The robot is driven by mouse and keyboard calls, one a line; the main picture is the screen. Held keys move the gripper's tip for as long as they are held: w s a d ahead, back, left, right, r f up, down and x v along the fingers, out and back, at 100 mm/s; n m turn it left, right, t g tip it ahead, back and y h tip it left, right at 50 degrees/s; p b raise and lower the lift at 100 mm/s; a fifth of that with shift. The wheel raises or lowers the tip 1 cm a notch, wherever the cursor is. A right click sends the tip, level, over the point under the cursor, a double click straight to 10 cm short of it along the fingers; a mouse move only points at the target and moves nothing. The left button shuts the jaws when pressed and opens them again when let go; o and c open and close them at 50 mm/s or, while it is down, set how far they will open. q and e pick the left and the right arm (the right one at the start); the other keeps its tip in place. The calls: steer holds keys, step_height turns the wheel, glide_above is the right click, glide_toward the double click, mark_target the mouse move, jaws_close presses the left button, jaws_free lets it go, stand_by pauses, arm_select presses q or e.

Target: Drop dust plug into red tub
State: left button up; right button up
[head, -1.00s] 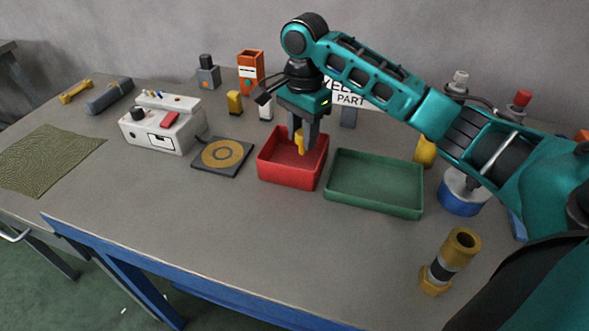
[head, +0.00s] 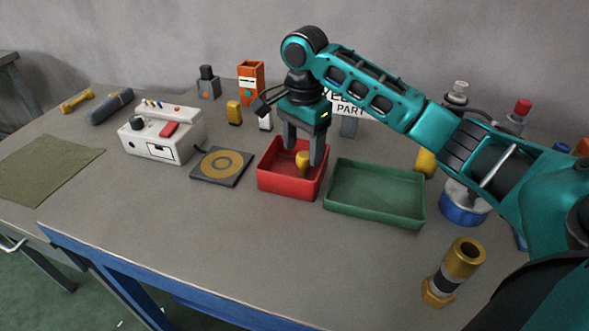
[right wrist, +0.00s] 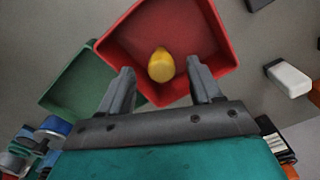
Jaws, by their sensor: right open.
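The yellow dust plug (head: 303,160) is inside the red tub (head: 290,184), between and below my open right gripper's fingers. In the right wrist view the plug (right wrist: 161,66) shows against the floor of the red tub (right wrist: 216,38), with clear gaps to both fingers. I cannot tell whether it rests on the floor or is still falling. My right gripper (head: 303,152) is over the tub with its fingers spread; it also shows in the right wrist view (right wrist: 163,82). My left gripper is not in view.
A green tray (head: 376,190) stands just right of the tub. A black pad with a tan ring (head: 222,163) and a white control box (head: 160,138) lie to the left. A brass fitting (head: 455,268) stands at the front right. The table front is clear.

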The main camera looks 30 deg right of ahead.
step_height(320, 180, up, 13)
steer(key=p, duration=0.4)
steer(key=shift+p, duration=0.35)
steer(key=shift+f, duration=0.1)
